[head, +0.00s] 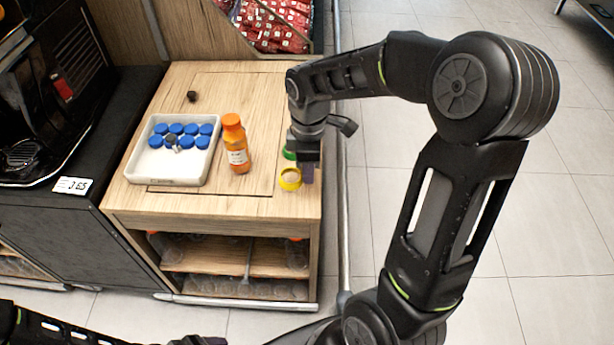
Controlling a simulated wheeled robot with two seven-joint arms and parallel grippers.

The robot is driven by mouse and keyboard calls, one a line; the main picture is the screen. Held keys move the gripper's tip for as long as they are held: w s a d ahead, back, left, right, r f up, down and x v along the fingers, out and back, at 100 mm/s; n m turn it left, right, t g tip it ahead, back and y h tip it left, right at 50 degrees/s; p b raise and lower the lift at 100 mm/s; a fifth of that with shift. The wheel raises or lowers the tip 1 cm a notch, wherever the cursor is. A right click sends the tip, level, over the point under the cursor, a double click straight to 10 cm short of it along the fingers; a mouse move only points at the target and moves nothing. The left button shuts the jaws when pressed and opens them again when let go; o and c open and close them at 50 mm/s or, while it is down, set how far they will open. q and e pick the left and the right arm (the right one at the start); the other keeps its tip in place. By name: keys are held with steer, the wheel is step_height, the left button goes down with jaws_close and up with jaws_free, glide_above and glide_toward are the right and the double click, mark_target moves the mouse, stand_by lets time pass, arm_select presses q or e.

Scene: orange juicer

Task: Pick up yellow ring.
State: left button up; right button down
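The yellow ring (290,181) lies on the wooden table top (262,90) near its right front edge. A pale centre shows inside it. My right gripper (306,172) points down just above and to the right of the ring, very close to it. I cannot tell whether it touches the ring or how far its fingers are apart. A green ring or cap (289,154) is partly hidden behind the gripper. My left arm shows only at the bottom left edge, and its gripper cannot be made out.
An orange juice bottle (237,150) stands upright left of the ring. A white tray (160,172) with several blue caps (186,142) is farther left. A small dark object (192,96) lies behind the tray. A black machine (55,90) stands at the left.

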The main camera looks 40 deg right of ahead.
step_height(320, 180, up, 8)
steer(key=shift+f+p, duration=0.2)
steer(key=shift+p, duration=0.1)
steer(key=shift+f, duration=0.1)
stand_by(0.4)
